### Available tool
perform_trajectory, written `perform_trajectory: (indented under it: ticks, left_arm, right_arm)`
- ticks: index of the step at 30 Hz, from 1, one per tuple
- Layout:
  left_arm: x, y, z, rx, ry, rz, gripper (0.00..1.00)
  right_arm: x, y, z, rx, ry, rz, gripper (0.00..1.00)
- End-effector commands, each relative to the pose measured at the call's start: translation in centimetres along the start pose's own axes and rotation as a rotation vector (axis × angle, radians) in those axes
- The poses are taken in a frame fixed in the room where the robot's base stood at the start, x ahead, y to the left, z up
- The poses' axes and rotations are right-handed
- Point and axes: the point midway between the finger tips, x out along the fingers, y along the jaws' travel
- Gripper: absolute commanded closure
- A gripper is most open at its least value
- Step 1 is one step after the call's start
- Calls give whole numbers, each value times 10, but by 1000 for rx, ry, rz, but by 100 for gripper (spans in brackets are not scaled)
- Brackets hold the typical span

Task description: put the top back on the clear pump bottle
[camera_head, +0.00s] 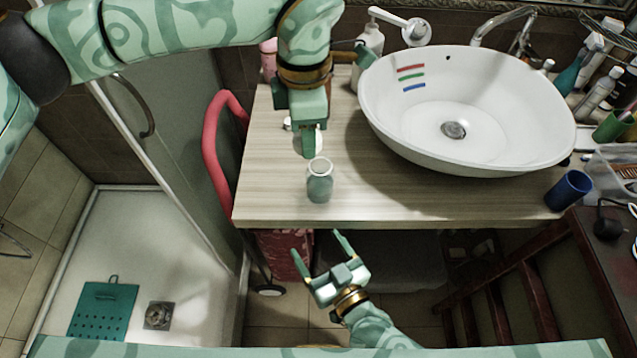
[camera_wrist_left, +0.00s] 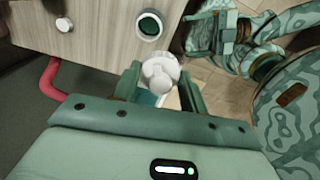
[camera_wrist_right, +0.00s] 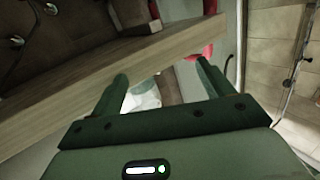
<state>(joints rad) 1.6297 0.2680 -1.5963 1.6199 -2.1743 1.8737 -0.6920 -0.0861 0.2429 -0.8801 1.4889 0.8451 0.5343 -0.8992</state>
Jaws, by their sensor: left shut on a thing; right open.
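The clear pump bottle (camera_head: 319,186) stands upright and open-topped near the counter's front left. Its round open mouth also shows in the left wrist view (camera_wrist_left: 149,26). My left gripper (camera_head: 308,128) is shut on the white pump top (camera_wrist_left: 160,72), which hangs between its fingers. In the head view the top (camera_head: 307,144) appears just behind and left of the bottle's mouth, apart from it. My right gripper (camera_head: 322,252) is open and empty in front of the counter's front edge, lower than the bottle.
The white basin (camera_head: 540,155) fills the counter's right side. A white soap dispenser (camera_head: 371,42) stands behind my left gripper. A small white item (camera_wrist_left: 64,25) lies on the counter. A blue cup (camera_head: 568,190) stands at right. The wooden counter (camera_head: 400,202) is clear right of the bottle.

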Motion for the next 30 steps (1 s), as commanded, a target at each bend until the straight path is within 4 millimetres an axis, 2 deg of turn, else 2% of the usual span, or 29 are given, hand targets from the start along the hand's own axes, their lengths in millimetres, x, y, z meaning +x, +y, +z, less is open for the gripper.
perform_trajectory:
  ticks: [8,11,18,21,25,30]
  left_arm:
    - [2,6,6,-341,1,0,78]
    - [3,9,9,-537,2,0,78]
    - [6,20,19,-1197,0,2,78]
    - [7,23,22,-1435,-1,3,78]
    - [8,25,24,-1643,-2,3,78]
    - [8,27,25,-1752,-3,3,78]
  right_arm:
    - [1,-1,-27,-12,66,56,20]
    - [1,0,-40,-17,95,94,20]
    - [-6,4,-76,-32,133,230,20]
    - [-9,7,-82,-49,123,279,20]
    - [-12,11,-86,-70,105,322,20]
    - [-13,12,-87,-82,94,342,20]
